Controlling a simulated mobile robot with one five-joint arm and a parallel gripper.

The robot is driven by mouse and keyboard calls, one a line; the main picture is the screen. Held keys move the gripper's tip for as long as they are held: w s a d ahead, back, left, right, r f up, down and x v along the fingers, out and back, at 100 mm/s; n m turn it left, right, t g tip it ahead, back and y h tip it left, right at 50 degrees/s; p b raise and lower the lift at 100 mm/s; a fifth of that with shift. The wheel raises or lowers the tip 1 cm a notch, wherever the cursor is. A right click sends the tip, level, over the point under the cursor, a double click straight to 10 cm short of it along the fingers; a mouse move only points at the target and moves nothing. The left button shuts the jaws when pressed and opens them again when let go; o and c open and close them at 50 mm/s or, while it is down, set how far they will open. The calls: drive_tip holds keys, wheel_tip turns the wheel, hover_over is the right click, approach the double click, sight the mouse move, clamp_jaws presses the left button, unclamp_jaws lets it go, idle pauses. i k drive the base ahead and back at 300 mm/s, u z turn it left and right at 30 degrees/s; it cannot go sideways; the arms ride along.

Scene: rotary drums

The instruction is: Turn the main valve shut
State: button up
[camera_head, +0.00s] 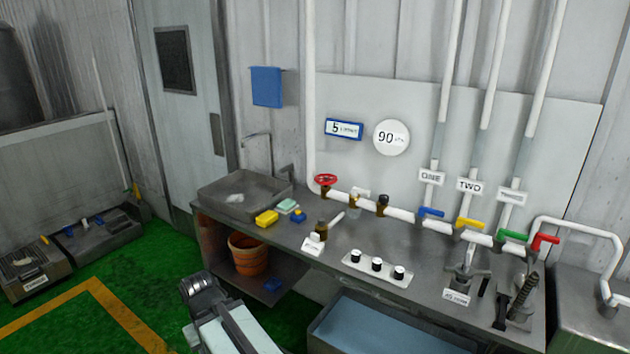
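A red round handwheel (326,180) sits on the white pipe at the back left of the workbench (390,245), where the pipe comes down the wall and turns right. It looks like the main valve, but I read no label on it. Whether it is open or shut, I cannot tell. My gripper (202,288) is low in the picture, in front of the bench and well apart from the handwheel. Its dark end shows, but its fingers are not clear. I see nothing in it.
Blue (431,212), yellow (469,223), green (512,236) and red (544,240) lever handles line the pipe rightward. A sink (215,202), sponges and a three-knob panel (352,267) occupy the bench. An orange bucket (248,256) stands below.

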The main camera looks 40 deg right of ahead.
sight(324, 181)
drive_tip(key=u, duration=0.05)
drive_tip(key=i, duration=1.65)
drive_tip(key=z, duration=0.05)
